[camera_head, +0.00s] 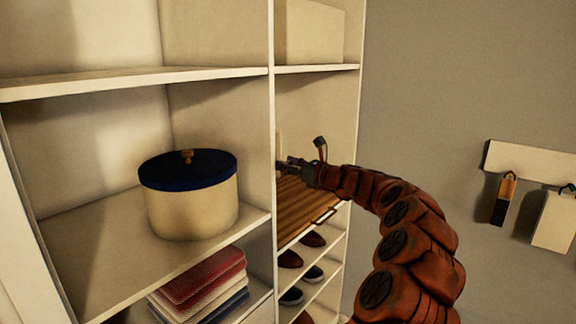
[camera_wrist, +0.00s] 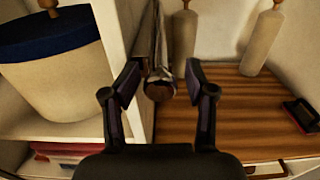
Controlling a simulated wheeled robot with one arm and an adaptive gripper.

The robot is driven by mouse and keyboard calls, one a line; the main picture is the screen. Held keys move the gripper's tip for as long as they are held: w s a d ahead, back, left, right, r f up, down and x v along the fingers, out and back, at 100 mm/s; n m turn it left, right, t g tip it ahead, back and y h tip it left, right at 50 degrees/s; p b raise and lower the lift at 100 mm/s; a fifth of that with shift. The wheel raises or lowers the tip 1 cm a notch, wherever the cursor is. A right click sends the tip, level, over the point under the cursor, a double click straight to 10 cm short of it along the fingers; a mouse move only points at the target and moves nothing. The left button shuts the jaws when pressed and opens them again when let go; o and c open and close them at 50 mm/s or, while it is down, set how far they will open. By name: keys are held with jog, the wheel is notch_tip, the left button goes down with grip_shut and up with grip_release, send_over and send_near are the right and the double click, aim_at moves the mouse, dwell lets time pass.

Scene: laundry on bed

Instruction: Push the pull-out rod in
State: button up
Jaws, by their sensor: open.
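The pull-out rod (camera_wrist: 158,84) shows in the wrist view as a metal bar running back along the right side of the white upright panel, its round end facing me. My gripper (camera_wrist: 160,80) is open, with one finger on each side of the rod's near end. A gap shows between the rod and the right finger; I cannot tell whether either finger touches it. In the head view my gripper (camera_head: 284,166) reaches into the right-hand bay just past the upright panel, above the wooden shelf. The rod cannot be made out there.
The upright panel (camera_head: 261,130) stands close left of my gripper. A round box with a blue lid (camera_head: 190,200) sits in the left bay. The brown wooden shelf (camera_wrist: 225,105) lies below, carrying pale bottles (camera_wrist: 262,42) and a dark brush (camera_wrist: 299,113). Shoes (camera_head: 313,239) stand on lower shelves.

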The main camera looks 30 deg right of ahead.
jog(key=v, duration=0.8)
dwell(0.5)
